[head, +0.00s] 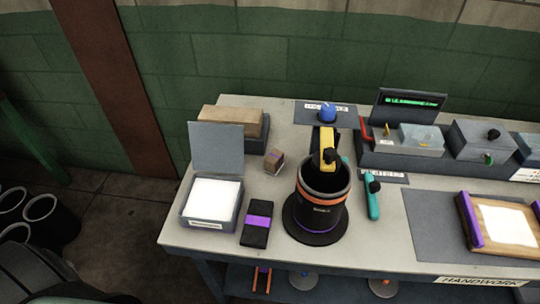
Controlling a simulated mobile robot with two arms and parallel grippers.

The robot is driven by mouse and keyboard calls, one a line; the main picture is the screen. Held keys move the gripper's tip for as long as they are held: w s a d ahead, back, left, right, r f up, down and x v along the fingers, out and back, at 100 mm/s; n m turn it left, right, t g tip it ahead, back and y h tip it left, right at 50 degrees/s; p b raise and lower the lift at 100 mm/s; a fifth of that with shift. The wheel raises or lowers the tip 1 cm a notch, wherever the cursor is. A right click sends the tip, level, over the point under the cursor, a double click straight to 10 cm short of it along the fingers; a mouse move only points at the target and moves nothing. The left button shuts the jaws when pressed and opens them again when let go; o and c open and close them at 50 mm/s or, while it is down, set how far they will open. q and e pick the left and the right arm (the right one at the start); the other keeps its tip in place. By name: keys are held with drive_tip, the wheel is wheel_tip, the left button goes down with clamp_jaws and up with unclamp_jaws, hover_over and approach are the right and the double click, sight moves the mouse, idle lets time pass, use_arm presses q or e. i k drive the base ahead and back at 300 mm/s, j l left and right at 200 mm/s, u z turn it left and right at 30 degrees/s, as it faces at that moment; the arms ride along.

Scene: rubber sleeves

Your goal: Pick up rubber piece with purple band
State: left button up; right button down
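The rubber piece with the purple band (257,222) is a flat black block with a purple stripe across its middle. It lies on the front part of the workbench, between an open box on its left and a black cylinder on its right. It looks apart from both, and its top is uncovered. Neither of my grippers shows in the head view.
The open grey box (211,202) has its lid raised. The black cylinder (322,213) with an orange band stands on a round base. A teal-handled tool (371,197), a small brown block (274,160) and a purple-edged frame (468,219) share the workbench (400,250).

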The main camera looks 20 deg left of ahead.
sight(258, 219)
drive_tip(key=u, duration=0.8)
